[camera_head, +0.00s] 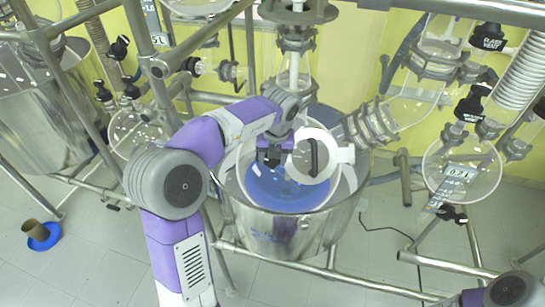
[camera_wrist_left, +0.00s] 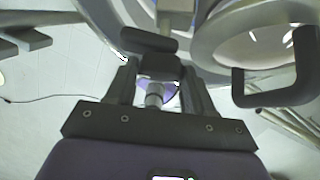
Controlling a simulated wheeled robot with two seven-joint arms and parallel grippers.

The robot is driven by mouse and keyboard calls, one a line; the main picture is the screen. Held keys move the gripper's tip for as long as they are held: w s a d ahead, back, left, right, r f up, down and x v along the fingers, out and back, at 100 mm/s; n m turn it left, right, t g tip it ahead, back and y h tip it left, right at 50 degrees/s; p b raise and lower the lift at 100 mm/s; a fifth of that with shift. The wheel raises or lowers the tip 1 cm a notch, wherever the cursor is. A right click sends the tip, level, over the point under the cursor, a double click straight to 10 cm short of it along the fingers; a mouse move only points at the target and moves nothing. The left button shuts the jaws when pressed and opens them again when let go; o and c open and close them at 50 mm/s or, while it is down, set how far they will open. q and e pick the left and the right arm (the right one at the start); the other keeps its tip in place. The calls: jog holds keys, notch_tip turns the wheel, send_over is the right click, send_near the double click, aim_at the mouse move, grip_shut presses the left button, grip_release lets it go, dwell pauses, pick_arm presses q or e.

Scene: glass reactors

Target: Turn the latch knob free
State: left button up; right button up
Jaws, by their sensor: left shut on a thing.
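My left gripper (camera_head: 271,158) is at the left edge of a round white lid (camera_head: 343,155) with a black handle (camera_head: 313,158), over the steel vessel with blue contents. In the left wrist view, the fingers of my left gripper (camera_wrist_left: 160,80) are shut on a black latch knob (camera_wrist_left: 160,66). A wider black bar of the latch shows just beyond it, and a metal pin shows below it. The lid's black handle (camera_wrist_left: 275,98) is to the right, apart from the fingers. In the head view the gripper hides the knob. My right gripper is out of view.
The steel vessel (camera_head: 270,236) stands in a frame of metal rails (camera_head: 370,286). A round glass flask (camera_head: 478,185) hangs at the right, and a second steel vessel (camera_head: 40,135) is at the left. A blue dish (camera_head: 45,240) lies on the floor.

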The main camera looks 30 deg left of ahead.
aim_at(275, 167)
pick_arm(q)
jog(key=o, duration=1)
jog(key=shift+o, duration=0.2)
notch_tip(275, 167, up, 8)
jog(key=d, duration=0.1)
jog(key=shift+s+f, duration=0.25)
jog(key=shift+s, duration=0.15)
jog(key=shift+d, duration=0.1)
